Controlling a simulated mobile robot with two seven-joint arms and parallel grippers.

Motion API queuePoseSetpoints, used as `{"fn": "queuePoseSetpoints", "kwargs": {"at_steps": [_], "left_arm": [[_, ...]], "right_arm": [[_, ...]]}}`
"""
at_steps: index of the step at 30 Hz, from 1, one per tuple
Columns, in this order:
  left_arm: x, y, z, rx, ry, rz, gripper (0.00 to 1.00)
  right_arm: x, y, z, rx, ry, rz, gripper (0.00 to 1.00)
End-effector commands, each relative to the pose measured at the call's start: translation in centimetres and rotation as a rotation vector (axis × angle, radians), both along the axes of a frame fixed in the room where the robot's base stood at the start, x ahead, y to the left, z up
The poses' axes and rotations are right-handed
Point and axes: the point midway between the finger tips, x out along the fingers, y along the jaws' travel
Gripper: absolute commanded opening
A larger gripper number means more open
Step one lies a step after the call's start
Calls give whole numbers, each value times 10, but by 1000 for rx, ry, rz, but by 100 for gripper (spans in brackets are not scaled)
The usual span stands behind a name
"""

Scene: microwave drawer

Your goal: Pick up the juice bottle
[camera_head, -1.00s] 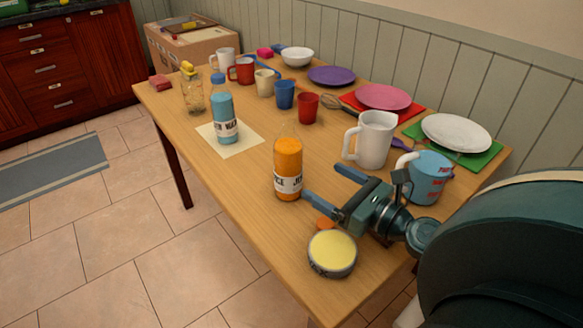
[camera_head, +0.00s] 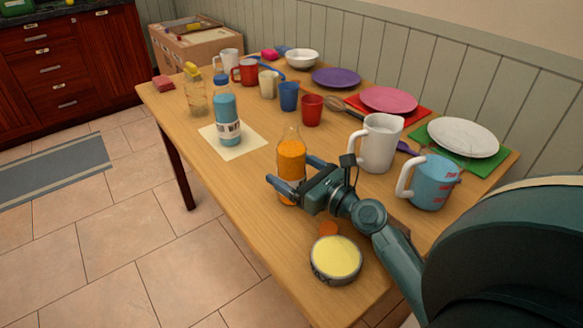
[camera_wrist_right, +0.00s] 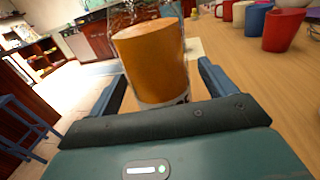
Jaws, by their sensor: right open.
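The juice bottle (camera_head: 291,158), clear with orange juice and a white label, stands upright on the wooden table near its front edge. My right gripper (camera_head: 293,176) is open, with one finger on each side of the bottle's lower part. In the right wrist view the bottle (camera_wrist_right: 152,55) rises between the two blue fingers (camera_wrist_right: 160,85), with its label partly hidden by the gripper body. I cannot tell whether either finger touches it. My left gripper is not in view.
A yellow-topped tin (camera_head: 336,258) stands nearer on the table (camera_head: 250,185). A white pitcher (camera_head: 380,145) and a blue measuring cup (camera_head: 433,184) stand to the right of the bottle. A blue water bottle (camera_head: 227,118) stands on a paper sheet to the left.

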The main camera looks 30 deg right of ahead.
Motion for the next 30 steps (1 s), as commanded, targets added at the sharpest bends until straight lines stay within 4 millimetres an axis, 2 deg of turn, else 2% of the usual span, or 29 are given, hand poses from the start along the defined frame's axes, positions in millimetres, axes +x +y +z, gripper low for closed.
{"fn": "queuePoseSetpoints", "kwargs": {"at_steps": [3, 6, 14, 30], "left_arm": [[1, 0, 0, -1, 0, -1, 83], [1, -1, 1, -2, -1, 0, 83], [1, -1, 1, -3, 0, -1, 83], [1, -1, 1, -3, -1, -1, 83]], "right_arm": [[17, 5, 1, 0, -2, 0, 83], [24, 7, 0, 0, -1, -1, 83], [26, 7, 0, 0, 0, -1, 83], [25, 7, 0, 0, 0, -1, 38]]}}
